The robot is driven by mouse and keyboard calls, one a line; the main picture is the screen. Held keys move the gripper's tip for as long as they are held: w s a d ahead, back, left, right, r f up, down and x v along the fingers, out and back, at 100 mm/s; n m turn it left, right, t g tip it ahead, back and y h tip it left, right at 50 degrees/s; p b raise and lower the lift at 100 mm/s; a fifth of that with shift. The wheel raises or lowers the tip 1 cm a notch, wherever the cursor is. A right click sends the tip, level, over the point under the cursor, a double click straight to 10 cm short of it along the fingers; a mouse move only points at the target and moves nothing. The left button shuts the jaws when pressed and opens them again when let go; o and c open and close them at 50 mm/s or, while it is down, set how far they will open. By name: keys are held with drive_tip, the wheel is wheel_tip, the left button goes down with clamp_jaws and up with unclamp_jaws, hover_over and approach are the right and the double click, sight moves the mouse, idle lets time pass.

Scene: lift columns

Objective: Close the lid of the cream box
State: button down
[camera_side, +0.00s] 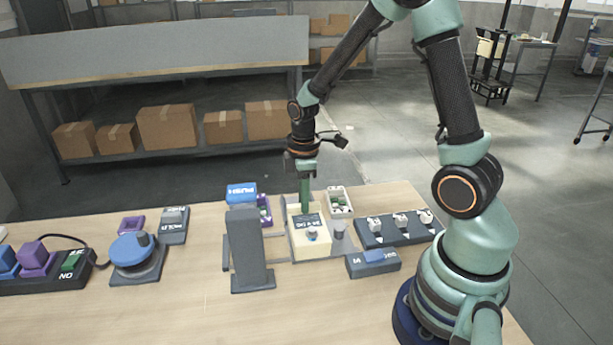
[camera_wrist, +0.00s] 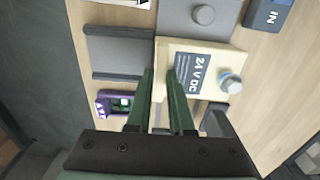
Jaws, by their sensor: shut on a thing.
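The cream box (camera_side: 309,246) stands mid-table in the side view, with a dark label and a round knob on it. In the wrist view the cream box (camera_wrist: 205,48) shows its "24 V DC" label and the pale-blue knob. My gripper (camera_side: 304,208) comes down from above at the box's far edge. In the wrist view my gripper (camera_wrist: 162,76) has its two green fingers on either side of a narrow cream part at the box's edge, which looks like the lid. The fingers partly hide this part, so I cannot tell the lid's exact angle.
A grey upright panel (camera_side: 246,247) stands close left of the box. A purple tray (camera_side: 265,211) and a white tray (camera_side: 340,203) lie beyond it. The front table is clear.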

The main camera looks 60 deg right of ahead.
drive_tip(key=c, duration=0.8)
unclamp_jaws()
drive_tip(key=shift+c, duration=0.2)
drive_tip(key=shift+r, duration=0.1)
drive_tip(key=shift+r, duration=2.9)
drive_tip(key=shift+r, duration=0.1)
drive_tip(key=s+a+r+m+t, duration=0.2)
drive_tip(key=s+a+r+m, duration=0.1)
drive_tip(key=r, duration=0.3)
drive_tip(key=s+a+r+m+t, duration=0.3)
drive_tip(key=a+r+m, duration=0.1)
drive_tip(key=r+m, duration=0.2)
drive_tip(key=shift+s+a+r+t, duration=0.25)
drive_tip(key=shift+s+r+t, duration=0.05)
